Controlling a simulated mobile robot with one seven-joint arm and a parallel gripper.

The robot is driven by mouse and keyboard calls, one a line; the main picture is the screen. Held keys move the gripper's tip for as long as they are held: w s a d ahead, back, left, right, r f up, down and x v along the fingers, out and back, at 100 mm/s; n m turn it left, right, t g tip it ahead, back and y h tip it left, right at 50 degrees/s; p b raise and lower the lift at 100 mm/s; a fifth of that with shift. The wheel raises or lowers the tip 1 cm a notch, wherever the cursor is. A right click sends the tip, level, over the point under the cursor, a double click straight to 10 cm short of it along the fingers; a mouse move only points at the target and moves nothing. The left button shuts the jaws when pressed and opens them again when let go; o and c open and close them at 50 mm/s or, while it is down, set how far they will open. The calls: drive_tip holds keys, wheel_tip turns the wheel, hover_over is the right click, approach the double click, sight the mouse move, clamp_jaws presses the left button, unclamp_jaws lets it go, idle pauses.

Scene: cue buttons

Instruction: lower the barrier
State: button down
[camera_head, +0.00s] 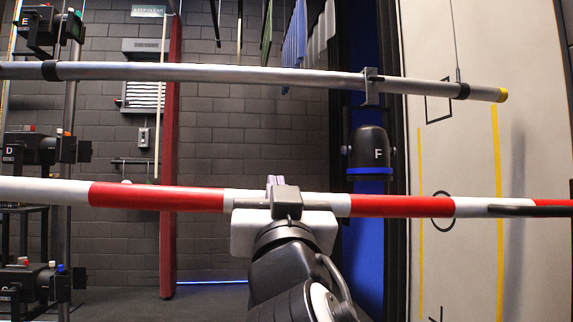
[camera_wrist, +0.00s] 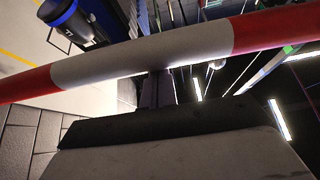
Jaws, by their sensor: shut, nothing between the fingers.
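The barrier is a long red-and-white striped pole (camera_head: 150,196) that runs nearly level across the whole head view. It also crosses the upper part of the wrist view (camera_wrist: 140,55). My gripper (camera_head: 275,182) is at a white band near the middle of the pole, and its dark body covers part of that band. The shut fingers show just above the pole's upper edge in the head view. In the wrist view the fingers (camera_wrist: 155,90) reach up to the pole, which hides their tips. Nothing is held. I cannot tell whether the fingers touch the pole.
A grey pipe with a yellow end (camera_head: 220,73) runs level above the barrier. A black lamp marked F (camera_head: 370,152) hangs from it at right. Several lamps, including one marked D (camera_head: 35,148), stand at left. A red post (camera_head: 170,230) stands behind.

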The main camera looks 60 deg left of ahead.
wheel_tip(320, 180, down, 6)
drive_tip(key=n+b, duration=0.1)
drive_tip(key=b, duration=0.1)
drive_tip(key=shift+s+n+g, duration=0.15)
drive_tip(key=shift+n+g, duration=0.15)
drive_tip(key=shift+g, duration=0.1)
drive_tip(key=shift+a+f+b, duration=0.1)
drive_tip(key=shift+b, duration=0.2)
drive_tip(key=r+p+v, duration=0.1)
drive_tip(key=p+v, duration=0.1)
drive_tip(key=v, duration=0.5)
drive_tip(key=shift+d+y, duration=0.3)
drive_tip(key=shift+d, duration=0.35)
drive_tip(key=shift+s, duration=0.15)
